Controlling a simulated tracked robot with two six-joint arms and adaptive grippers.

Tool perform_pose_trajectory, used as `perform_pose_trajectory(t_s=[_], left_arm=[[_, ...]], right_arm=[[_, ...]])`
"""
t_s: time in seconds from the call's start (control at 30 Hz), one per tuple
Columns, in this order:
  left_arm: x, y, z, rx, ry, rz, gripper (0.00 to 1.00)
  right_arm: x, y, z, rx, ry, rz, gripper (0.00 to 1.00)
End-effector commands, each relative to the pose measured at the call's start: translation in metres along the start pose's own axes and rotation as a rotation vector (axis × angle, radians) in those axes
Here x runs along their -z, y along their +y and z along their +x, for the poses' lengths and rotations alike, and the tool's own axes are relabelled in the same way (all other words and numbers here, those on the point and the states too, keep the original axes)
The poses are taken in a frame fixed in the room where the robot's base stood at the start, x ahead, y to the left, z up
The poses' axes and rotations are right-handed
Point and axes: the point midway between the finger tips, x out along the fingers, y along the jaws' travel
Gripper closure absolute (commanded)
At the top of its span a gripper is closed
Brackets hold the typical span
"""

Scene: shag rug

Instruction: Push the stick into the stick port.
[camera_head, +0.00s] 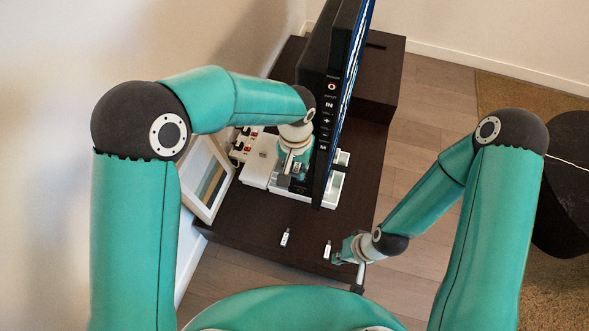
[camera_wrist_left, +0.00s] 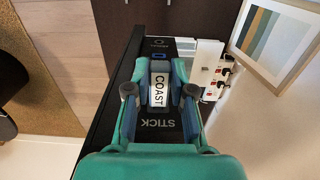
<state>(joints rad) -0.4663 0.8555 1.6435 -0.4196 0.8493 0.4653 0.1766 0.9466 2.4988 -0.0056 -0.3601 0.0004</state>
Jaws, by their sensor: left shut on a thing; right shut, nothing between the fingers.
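My left gripper (camera_wrist_left: 159,92) is shut on a white stick (camera_wrist_left: 159,88) marked COAST. In the head view, this gripper (camera_head: 296,166) is close behind the television (camera_head: 328,110). In the left wrist view, the stick lies over a dark panel with the word STICK (camera_wrist_left: 158,124). A blue slot (camera_wrist_left: 159,57), seemingly the stick port, shows just beyond the stick's far end. I cannot tell whether the tip touches it. My right gripper (camera_head: 340,258) is shut and empty, low at the dark stand's front right.
Two more white sticks, one left (camera_head: 285,237) and one right (camera_head: 327,249), lie on the dark stand (camera_head: 245,222); the right one is beside my right gripper. A white box (camera_head: 260,158), a power strip (camera_head: 243,144) and a leaning picture frame (camera_head: 208,180) stand left of the television.

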Motion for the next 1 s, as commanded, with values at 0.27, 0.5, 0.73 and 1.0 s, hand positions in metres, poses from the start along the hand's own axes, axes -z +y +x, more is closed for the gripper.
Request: perform_pose_trajectory(t_s=[0.27, 0.5, 0.73, 1.0], left_arm=[[0.007, 0.000, 0.000, 0.000, -0.001, -0.001, 0.94], [0.008, 0.000, 0.000, 0.000, -0.001, -0.001, 0.48], [0.007, 0.000, 0.000, 0.000, 0.000, 0.000, 0.48], [0.008, 0.000, -0.015, 0.001, 0.003, 0.000, 0.48]], right_arm=[[0.000, -0.001, -0.002, 0.000, 0.000, 0.000, 1.00], [0.000, -0.001, -0.002, 0.000, 0.000, 0.000, 1.00], [0.000, -0.001, -0.002, 0.000, 0.000, 0.000, 1.00], [0.000, -0.001, -0.003, 0.000, 0.000, 0.000, 1.00]])
